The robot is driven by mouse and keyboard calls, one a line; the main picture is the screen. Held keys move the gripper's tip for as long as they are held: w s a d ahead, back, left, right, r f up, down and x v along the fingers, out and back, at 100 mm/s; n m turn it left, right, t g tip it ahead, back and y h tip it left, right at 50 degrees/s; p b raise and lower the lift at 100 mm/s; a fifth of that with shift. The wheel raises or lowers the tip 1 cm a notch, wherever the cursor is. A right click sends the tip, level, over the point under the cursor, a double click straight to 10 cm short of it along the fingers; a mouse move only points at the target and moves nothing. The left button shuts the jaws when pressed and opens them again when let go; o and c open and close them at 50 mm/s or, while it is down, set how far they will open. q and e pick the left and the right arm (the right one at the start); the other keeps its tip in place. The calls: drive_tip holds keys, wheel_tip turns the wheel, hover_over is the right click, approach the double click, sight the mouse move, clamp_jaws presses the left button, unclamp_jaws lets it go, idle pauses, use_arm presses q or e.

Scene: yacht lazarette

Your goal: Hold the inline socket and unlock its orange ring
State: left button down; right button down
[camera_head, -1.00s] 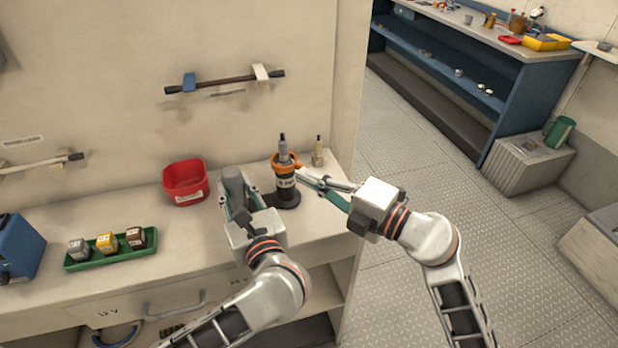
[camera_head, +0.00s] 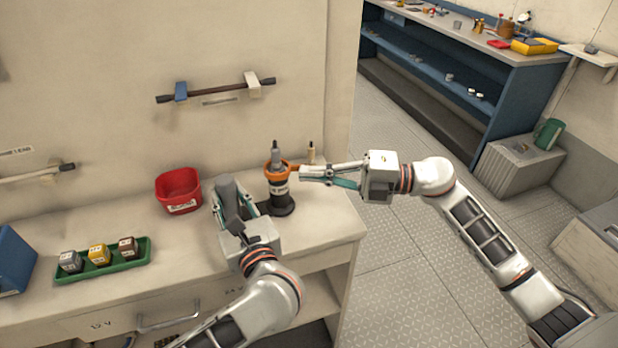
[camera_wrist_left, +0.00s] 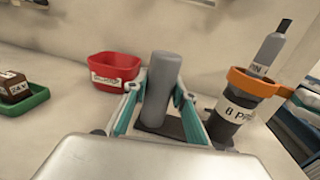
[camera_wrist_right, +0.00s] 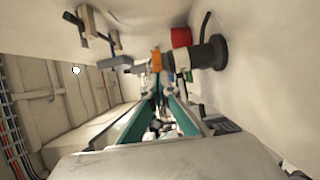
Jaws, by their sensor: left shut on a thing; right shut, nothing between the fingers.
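The inline socket (camera_head: 279,190) stands upright on the counter, black with a white label. Its orange ring (camera_head: 268,168) sits around the upper part, and a grey plug (camera_head: 275,153) rises from the top. The ring also shows in the left wrist view (camera_wrist_left: 250,84), with a lug pointing right. My left gripper (camera_head: 231,203) is shut on a grey upright handle (camera_wrist_left: 157,75) beside the socket, above a dark base plate. My right gripper (camera_head: 302,174) is shut and empty, its tips right beside the ring's lug; I cannot tell whether they touch.
A red bin (camera_head: 179,189) stands left of the handle. A green tray (camera_head: 135,257) with labelled blocks lies further left. A small tan fitting (camera_head: 311,152) stands behind the right fingertips. A wall rail (camera_head: 216,90) is above. The counter ends just right of the socket.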

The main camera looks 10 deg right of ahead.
drive_tip(key=shift+w+d+n+g, duration=0.1)
drive_tip(key=shift+w+n+g, duration=0.2)
drive_tip(key=shift+g, duration=0.2)
drive_tip(key=shift+s, duration=0.1)
drive_tip(key=s+d, duration=0.4)
drive_tip(key=d, duration=0.7)
drive_tip(key=shift+s+a, duration=0.1)
